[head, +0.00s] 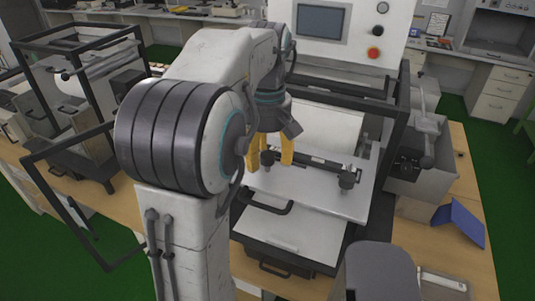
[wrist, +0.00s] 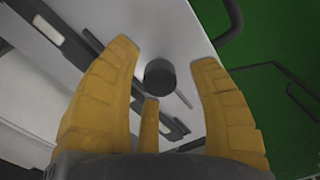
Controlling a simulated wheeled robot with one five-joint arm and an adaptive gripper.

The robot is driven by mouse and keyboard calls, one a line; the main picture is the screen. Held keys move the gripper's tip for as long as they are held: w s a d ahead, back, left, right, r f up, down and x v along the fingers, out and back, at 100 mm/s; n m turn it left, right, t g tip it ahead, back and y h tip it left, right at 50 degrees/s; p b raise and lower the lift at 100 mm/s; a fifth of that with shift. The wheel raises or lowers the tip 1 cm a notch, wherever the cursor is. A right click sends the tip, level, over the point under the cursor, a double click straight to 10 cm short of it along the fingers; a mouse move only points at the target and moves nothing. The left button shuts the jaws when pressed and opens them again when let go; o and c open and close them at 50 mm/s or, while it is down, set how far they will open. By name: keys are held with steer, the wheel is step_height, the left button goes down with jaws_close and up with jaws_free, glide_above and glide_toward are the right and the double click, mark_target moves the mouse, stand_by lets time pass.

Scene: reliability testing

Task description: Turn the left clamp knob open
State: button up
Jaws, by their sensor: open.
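The left clamp knob (head: 267,158) is a small dark round knob on the white plate of the test fixture, and it shows between my yellow fingers. In the wrist view the dark knob (wrist: 160,73) sits in the gap between the two long fingertips, with a third finger below it. My gripper (head: 270,163) is open, pointing down over the left knob, with gaps visible on both sides of it in the wrist view. A second dark knob (head: 347,178) stands at the right end of the dark clamp bar (head: 318,162).
A black frame (head: 398,115) surrounds the fixture. A control panel (head: 335,25) with a screen and red button stands behind. A black handle (head: 268,208) is at the plate's front left. A blue folder (head: 460,222) lies on the bench at right.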

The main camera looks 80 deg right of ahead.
mark_target(267, 155)
step_height(267, 155, up, 12)
stand_by(0.9)
stand_by(0.8)
